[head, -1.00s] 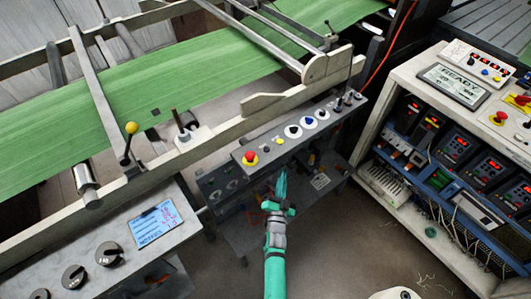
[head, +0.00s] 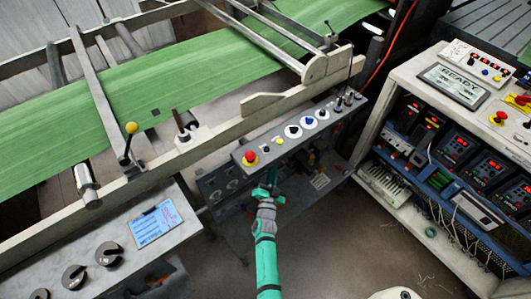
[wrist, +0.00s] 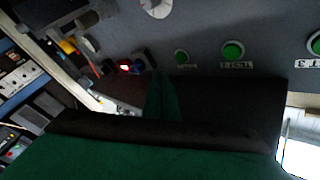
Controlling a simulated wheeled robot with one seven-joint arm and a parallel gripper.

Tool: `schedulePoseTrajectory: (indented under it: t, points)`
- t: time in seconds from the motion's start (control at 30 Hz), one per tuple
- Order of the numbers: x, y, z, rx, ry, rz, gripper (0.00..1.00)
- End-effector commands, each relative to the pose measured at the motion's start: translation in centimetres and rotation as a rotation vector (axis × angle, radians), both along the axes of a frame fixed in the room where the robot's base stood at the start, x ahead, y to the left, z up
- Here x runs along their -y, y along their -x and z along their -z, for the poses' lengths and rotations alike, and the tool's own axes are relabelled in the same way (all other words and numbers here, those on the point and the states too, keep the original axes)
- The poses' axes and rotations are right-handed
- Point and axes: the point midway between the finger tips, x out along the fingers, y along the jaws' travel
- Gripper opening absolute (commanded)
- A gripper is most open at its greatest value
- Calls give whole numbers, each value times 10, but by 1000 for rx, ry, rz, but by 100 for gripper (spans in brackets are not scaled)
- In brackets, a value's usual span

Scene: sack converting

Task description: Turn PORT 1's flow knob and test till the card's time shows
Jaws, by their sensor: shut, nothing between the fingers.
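My gripper (head: 268,188) is shut and empty, its fingers just below the front edge of the upper button console. In the wrist view its dark green fingers (wrist: 160,95) point at a dark panel (wrist: 205,25). A pale round knob (wrist: 157,8) is cut off at the top. The fingers appear apart from these; I cannot read a PORT 1 label. A pale blue card (head: 155,222) with small writing lies on the left panel; its text is unreadable.
The upper console (head: 285,135) overhangs with a red stop button (head: 250,158) and several knobs. Black dials (head: 110,252) sit at the lower left. Green sheet (head: 180,90) runs behind. A cabinet (head: 365,165) stands right; the floor between is mostly clear.

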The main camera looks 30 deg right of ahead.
Motion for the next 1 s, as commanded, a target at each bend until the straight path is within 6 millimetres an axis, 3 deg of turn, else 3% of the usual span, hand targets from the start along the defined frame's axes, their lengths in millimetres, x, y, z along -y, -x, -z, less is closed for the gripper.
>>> schedulePoseTrajectory:
  t: [0.3, 1.0]
  points:
    - [-2, -25, 0, 0, 1, -1, 0]
    - [-2, -27, 0, -1, 1, 0, 0]
